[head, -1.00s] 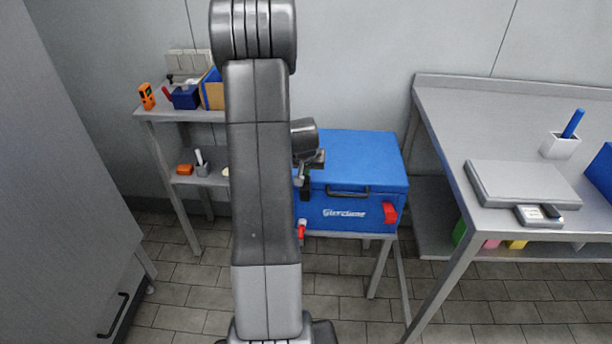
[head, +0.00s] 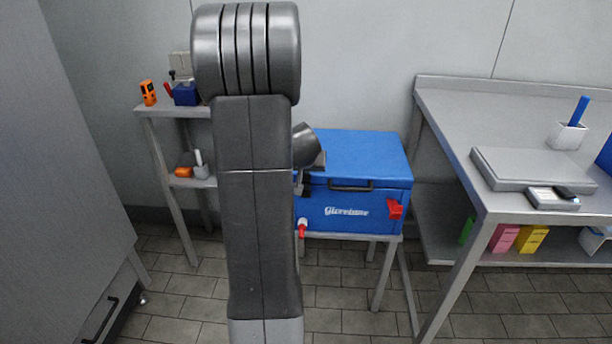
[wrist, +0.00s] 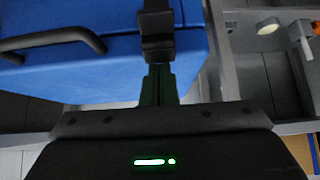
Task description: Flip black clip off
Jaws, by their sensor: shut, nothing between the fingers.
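A blue cooler box (head: 358,151) with a closed lid stands on a small metal table; it also fills the upper left of the wrist view (wrist: 120,75). My gripper (wrist: 160,85) is shut and empty, its narrow dark fingers pointing at the box. A black block-like piece (wrist: 156,22), likely the black clip, sits in line with the fingers at the box's edge. I cannot tell where the fingers end and the clip begins, or whether they touch. In the head view, my gripper is at the box's left front, partly hidden by my arm.
A steel table (head: 450,120) stands to the right. A shelf (head: 165,110) with small items is on the left.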

